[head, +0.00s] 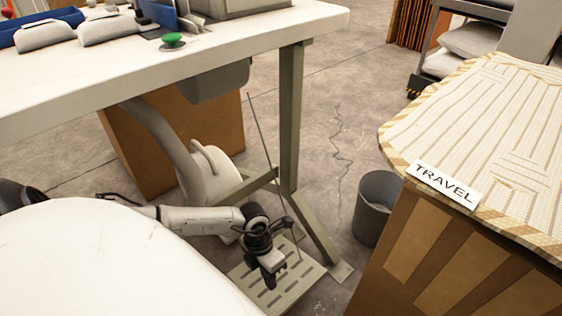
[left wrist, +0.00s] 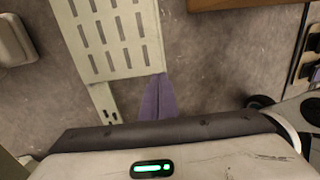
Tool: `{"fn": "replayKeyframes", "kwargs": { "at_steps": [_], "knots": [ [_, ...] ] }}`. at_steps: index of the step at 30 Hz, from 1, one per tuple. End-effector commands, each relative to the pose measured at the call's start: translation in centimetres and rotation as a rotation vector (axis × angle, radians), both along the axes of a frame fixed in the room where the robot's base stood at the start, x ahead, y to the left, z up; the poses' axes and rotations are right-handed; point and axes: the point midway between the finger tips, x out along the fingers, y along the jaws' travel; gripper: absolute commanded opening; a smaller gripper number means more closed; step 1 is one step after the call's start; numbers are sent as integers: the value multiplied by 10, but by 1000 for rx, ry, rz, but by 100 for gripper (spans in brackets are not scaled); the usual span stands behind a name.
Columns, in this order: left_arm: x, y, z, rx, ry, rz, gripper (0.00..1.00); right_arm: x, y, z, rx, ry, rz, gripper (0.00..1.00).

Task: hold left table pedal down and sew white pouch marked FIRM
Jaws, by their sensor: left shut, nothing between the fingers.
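The left table's pedal (head: 300,279) is a pale slotted plate on the floor beneath the table, beside its leg. It also shows in the left wrist view (left wrist: 122,62), at the upper left. My left gripper (head: 271,284) is dark, points down over the pedal and is shut with nothing in it. I cannot tell whether its tips touch the plate. Two whitish pouches (head: 44,36) (head: 107,30) lie on the left table's top at the upper left. No FIRM mark is readable on either one. My right gripper is out of view.
The left table (head: 230,42) carries a green button (head: 172,40). Its leg (head: 291,120) stands close behind my left arm. A grey bin (head: 373,215) and a bench with a striped cover and TRAVEL sign (head: 443,184) stand to the right. The floor behind is open.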

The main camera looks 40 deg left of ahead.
Motion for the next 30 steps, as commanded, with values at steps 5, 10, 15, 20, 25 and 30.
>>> {"fn": "replayKeyframes", "kwargs": {
  "at_steps": [5, 10, 15, 20, 25, 30],
  "knots": [
    [0, -1, 1, -3, -1, 0, 0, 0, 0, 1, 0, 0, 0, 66],
    [0, -3, -7, -6, 0, 1, 0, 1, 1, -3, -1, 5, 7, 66],
    [-1, -10, -36, -7, 1, 2, 0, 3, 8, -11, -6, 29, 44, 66],
    [-2, -17, -71, -8, 1, 2, 0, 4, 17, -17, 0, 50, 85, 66],
    [-2, -25, -105, -8, -1, 1, 0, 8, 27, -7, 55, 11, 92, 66],
    [-2, -29, -128, -8, 0, 3, 0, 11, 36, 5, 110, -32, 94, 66]
  ]
}}
